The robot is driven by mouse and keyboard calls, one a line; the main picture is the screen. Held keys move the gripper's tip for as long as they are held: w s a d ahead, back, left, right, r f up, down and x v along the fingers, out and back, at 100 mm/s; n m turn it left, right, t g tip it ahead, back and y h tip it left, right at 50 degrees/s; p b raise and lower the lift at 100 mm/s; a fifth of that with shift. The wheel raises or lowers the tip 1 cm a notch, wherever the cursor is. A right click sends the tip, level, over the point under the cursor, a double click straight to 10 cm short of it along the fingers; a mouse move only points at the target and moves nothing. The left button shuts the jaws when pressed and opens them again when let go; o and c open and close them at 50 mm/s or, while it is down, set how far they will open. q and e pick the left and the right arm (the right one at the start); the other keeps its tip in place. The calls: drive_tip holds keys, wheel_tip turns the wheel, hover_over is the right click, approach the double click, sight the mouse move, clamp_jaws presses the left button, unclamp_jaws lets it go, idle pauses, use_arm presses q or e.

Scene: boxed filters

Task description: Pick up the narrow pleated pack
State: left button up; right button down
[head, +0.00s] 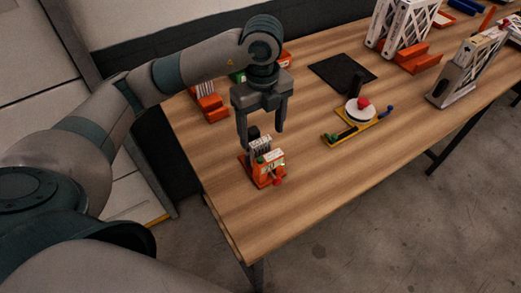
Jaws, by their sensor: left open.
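A small white ribbed pack (260,143), which looks like the narrow pleated pack, stands in an orange holder (268,175) near the table's front left. My left gripper (261,139) points down over this holder. Its two fingers are apart, one to each side of the ribbed pack's top as seen here. I cannot tell whether they touch it. A dark block shows behind the pack, between the fingers. Another white ribbed piece (204,87) stands in an orange holder at the back left, partly behind my arm. My right gripper is out of view.
A black mat (342,72) lies mid-table. A yellow tray (356,130) with a white disc and a red knob is right of the gripper. White lattice-sided frames (403,26) and a grey stand (455,85) are at the right. The front middle of the table is clear.

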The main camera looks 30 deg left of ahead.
sight(261, 152)
use_arm(q)
drive_tip(key=shift+f+p, duration=0.4)
drive_tip(key=shift+f, duration=1.65)
drive_tip(key=shift+s+f+p, duration=0.15)
drive_tip(key=shift+f+p, duration=0.55)
drive_tip(key=shift+p, duration=0.05)
wheel_tip(261, 152, down, 3)
drive_tip(key=shift+r+p, duration=0.1)
drive_tip(key=shift+p, duration=0.6)
drive_tip(key=shift+f, duration=0.5)
drive_tip(key=c, duration=1.2)
